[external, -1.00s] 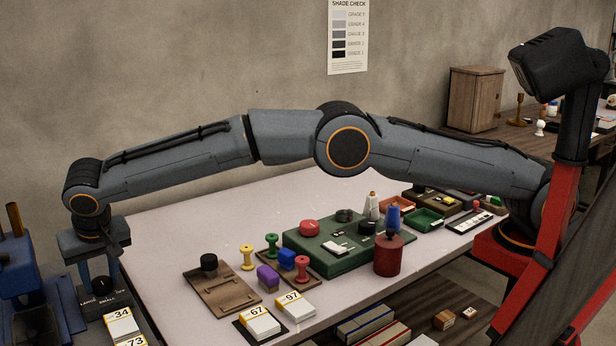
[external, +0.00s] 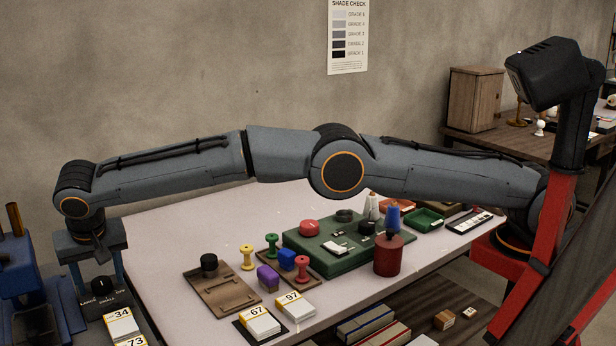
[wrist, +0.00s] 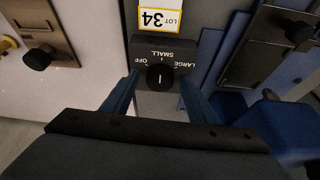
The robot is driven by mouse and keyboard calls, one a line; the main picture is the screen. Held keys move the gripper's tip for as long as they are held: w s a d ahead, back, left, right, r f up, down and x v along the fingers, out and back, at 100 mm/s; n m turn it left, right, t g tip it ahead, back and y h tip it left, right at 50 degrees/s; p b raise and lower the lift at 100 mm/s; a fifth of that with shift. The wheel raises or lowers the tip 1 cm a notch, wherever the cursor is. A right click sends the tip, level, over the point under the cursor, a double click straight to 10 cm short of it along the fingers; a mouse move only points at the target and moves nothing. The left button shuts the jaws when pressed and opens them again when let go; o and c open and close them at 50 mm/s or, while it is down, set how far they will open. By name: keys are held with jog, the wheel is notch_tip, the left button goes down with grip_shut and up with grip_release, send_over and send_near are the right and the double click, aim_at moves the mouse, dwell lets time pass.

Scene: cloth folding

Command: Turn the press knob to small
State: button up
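The press knob (wrist: 161,77) is a round black knob with a white line, on a dark plate (wrist: 178,48) marked OFF, SMALL and LARGE. In the wrist view its line runs straight up and down the picture, in line with the word SMALL. The knob also shows in the external view (external: 102,286) at the lower left. My gripper (wrist: 158,93) is open, with one blue finger on each side of the knob and gaps between. In the external view my gripper (external: 97,283) points down over the plate. Its exact height at the knob is hard to tell.
A blue press body (external: 35,285) stands close left of my gripper. A LOT 34 card (external: 121,322) lies in front of the knob plate. A brown board with a black knob (external: 210,264) and a green box (external: 325,255) sit on the pale table to the right.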

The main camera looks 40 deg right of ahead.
jog(key=v, duration=0.8)
jog(key=shift+b, duration=0.45)
jog(key=shift+d+f, duration=0.1)
